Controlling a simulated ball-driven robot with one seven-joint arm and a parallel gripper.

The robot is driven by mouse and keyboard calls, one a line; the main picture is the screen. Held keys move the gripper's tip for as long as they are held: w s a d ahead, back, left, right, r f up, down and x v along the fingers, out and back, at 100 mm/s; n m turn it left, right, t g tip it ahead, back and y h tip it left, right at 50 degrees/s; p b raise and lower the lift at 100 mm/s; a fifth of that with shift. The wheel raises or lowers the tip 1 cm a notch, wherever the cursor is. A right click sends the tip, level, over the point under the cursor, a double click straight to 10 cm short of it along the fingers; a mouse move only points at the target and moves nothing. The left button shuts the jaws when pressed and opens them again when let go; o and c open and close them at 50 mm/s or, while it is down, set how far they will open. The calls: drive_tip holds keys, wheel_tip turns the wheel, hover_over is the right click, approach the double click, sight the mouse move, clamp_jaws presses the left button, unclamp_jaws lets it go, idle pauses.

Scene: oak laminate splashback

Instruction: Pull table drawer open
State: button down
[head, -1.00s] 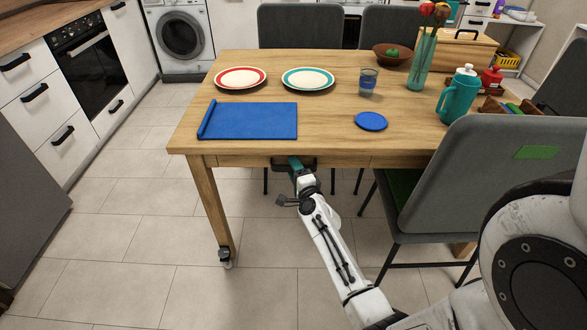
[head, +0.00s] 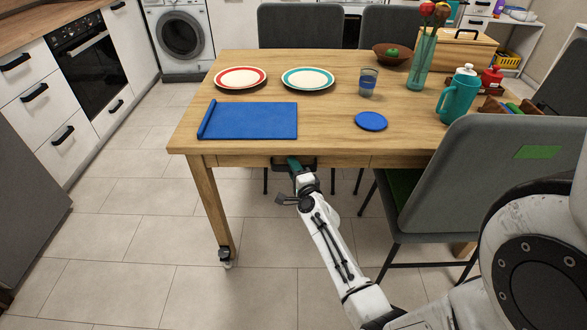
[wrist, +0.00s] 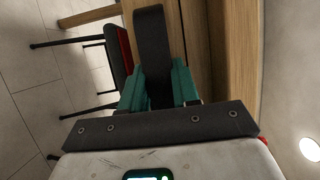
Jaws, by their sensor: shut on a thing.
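The wooden table (head: 330,120) has a drawer (head: 235,160) in its front apron, with a dark handle (head: 309,162) near the middle of the front edge. My gripper (head: 294,165) reaches up to that handle from below and in front. In the wrist view, its teal fingers (wrist: 160,85) are shut on the dark handle (wrist: 151,45), which runs up between them. The wooden drawer front (wrist: 198,45) shows just beyond. The drawer front looks about level with the table's apron in the head view; my gripper hides part of the handle.
On the table are a blue mat (head: 250,120), two plates (head: 307,78), a glass (head: 368,82), a vase (head: 422,60), a teal jug (head: 460,95) and a blue disc (head: 371,121). A grey chair (head: 490,170) stands close on the right. The floor (head: 120,250) at front left is clear.

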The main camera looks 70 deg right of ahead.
drive_tip(key=s+a+p, duration=0.2)
drive_tip(key=s+a, duration=0.3)
drive_tip(key=a, duration=0.7)
drive_tip(key=s+a+p, duration=0.2)
drive_tip(key=s+a, duration=0.3)
drive_tip(key=a, duration=0.7)
drive_tip(key=shift+p, duration=0.35)
drive_tip(key=shift+a, duration=0.1)
drive_tip(key=c, duration=0.9)
unclamp_jaws()
drive_tip(key=b+v, duration=0.1)
drive_tip(key=v, duration=0.9)
drive_tip(key=shift+s+a, duration=0.25)
drive_tip(key=shift+a, duration=0.05)
